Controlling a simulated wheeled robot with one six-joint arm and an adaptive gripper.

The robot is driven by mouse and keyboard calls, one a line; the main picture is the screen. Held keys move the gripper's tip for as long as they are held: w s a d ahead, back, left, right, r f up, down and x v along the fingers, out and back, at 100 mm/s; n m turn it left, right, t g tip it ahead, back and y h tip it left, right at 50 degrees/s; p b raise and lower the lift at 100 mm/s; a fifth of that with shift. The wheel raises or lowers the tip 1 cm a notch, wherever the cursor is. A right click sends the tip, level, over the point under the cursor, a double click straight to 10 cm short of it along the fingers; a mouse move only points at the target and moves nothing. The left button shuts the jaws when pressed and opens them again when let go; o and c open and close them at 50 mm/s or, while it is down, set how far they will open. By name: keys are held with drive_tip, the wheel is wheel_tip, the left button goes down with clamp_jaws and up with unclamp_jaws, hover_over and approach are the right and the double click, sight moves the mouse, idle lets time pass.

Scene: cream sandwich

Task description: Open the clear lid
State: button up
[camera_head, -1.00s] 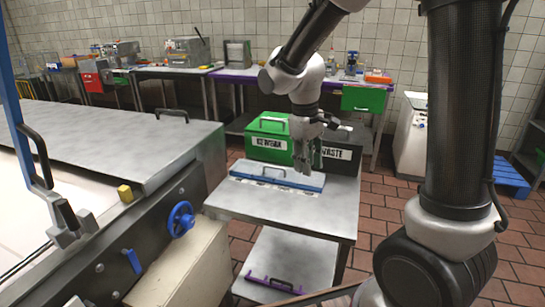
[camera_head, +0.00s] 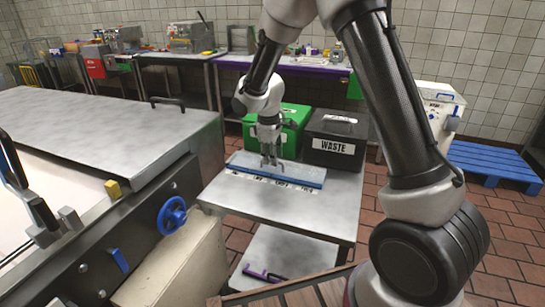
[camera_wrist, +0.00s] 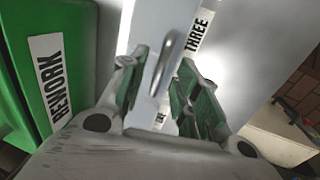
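The lid (camera_head: 300,171) is a long, pale grey-blue cover on the low blue tray (camera_head: 312,183) on the steel table; it looks closed, and its clearness is hard to tell. My gripper (camera_head: 272,163) points down over the lid's middle. In the wrist view, the lid's metal bar handle (camera_wrist: 167,62) shows between and just beyond my gripper's two green-padded fingers (camera_wrist: 165,95). The fingers are apart, and I see no firm contact with the handle. In the head view, my gripper hides the handle.
A green REWORK bin (camera_head: 290,118) and a black WASTE bin (camera_head: 336,128) stand close behind the tray. A large machine with a metal cover (camera_head: 100,125) is at left. The table's front (camera_head: 270,210) is clear. A purple item (camera_head: 268,276) lies on the lower shelf.

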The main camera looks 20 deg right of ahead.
drive_tip(key=shift+w+f, duration=0.1)
drive_tip(key=shift+f, duration=0.35)
clamp_jaws()
drive_tip(key=shift+d, duration=0.1)
